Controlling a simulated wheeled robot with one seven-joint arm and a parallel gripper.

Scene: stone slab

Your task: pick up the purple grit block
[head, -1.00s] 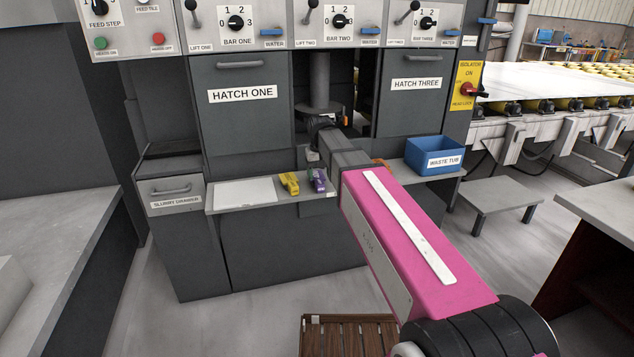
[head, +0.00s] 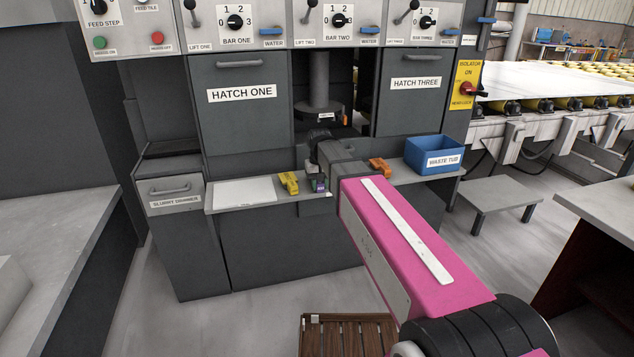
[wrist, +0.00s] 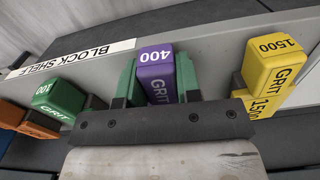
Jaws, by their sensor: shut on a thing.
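The purple grit block (wrist: 156,72), marked 400, sits between the two green fingers of my gripper (wrist: 157,85) in the wrist view. My gripper is shut on it, with a finger against each side. In the head view the purple block (head: 320,185) shows only in part, at the shelf's front beside the yellow block, with my gripper (head: 318,182) over it. The rest of the block is hidden by my arm. I cannot tell whether it still touches the shelf.
A yellow block (wrist: 270,65) marked 1500 stands close on the right in the wrist view. A green block (wrist: 60,98) and orange blocks (wrist: 38,130) are on the left. The block shelf (head: 250,206) also carries a blue waste tub (head: 433,153).

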